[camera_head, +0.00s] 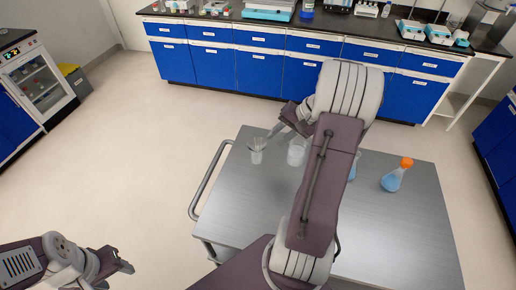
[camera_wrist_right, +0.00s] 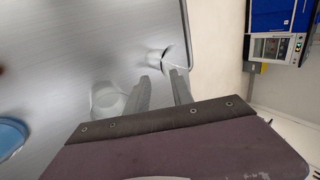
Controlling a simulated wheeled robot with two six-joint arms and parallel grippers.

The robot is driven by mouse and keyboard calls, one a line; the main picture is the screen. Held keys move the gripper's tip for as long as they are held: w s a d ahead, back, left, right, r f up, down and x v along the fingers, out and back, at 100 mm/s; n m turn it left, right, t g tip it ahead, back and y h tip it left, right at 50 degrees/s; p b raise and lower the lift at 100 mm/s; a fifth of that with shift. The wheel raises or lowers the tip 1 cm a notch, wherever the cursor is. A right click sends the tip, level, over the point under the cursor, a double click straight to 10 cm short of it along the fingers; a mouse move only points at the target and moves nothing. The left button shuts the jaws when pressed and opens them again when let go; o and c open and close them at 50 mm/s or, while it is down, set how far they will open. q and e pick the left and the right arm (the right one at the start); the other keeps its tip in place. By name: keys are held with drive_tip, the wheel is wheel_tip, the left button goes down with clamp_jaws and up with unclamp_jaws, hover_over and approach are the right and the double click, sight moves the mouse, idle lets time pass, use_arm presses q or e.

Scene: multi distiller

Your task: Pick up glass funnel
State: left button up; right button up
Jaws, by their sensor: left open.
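The clear glass funnel (camera_head: 258,143) appears to sit in a small clear glass vessel near the far left part of the metal cart (camera_head: 232,205). In the right wrist view the funnel (camera_wrist_right: 178,66) shows only faintly, by the small vessel (camera_wrist_right: 156,58), just beyond the fingertips. My right gripper (camera_wrist_right: 160,80) has its fingers apart with nothing seen between them; in the head view it is above and right of the funnel, partly hidden by my arm. My left gripper (camera_head: 126,264) is open and empty at lower left, off the cart.
A clear beaker (camera_head: 297,152) stands right of the funnel, close to my right fingers in the wrist view. A blue-liquid flask (camera_head: 354,166) is partly behind my arm. An orange-capped flask (camera_head: 396,177) stands further right. The cart has a handle (camera_head: 205,180) at its left.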

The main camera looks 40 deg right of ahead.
drive_tip(key=x, duration=0.5)
drive_tip(key=shift+a, duration=0.25)
drive_tip(key=shift+r, duration=0.15)
clamp_jaws()
